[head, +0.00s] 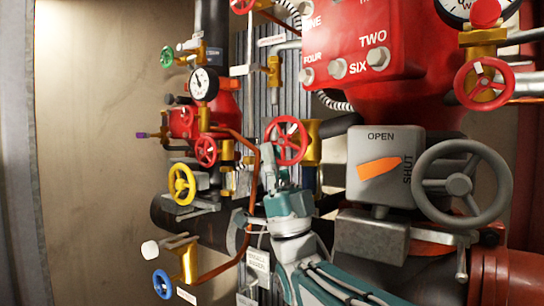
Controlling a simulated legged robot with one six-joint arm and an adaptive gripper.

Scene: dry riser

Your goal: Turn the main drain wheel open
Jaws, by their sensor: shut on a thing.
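A red handwheel (287,142) on a brass valve body (312,142) is in the middle of the head view. I take it as the main drain wheel, but no label confirming this is readable. My gripper (272,160) reaches up to its lower left rim from below, at the end of my teal and white arm. The fingers are shut on the lower rim of the wheel. They are small in view and partly hidden by the gripper body, so the exact contact is unclear.
A large grey handwheel (463,184) and a grey OPEN/SHUT indicator box (385,165) stand close on the right. A smaller red wheel (206,151), yellow wheel (182,184) and blue wheel (163,284) are left. A copper tube (255,185) runs close beside my gripper.

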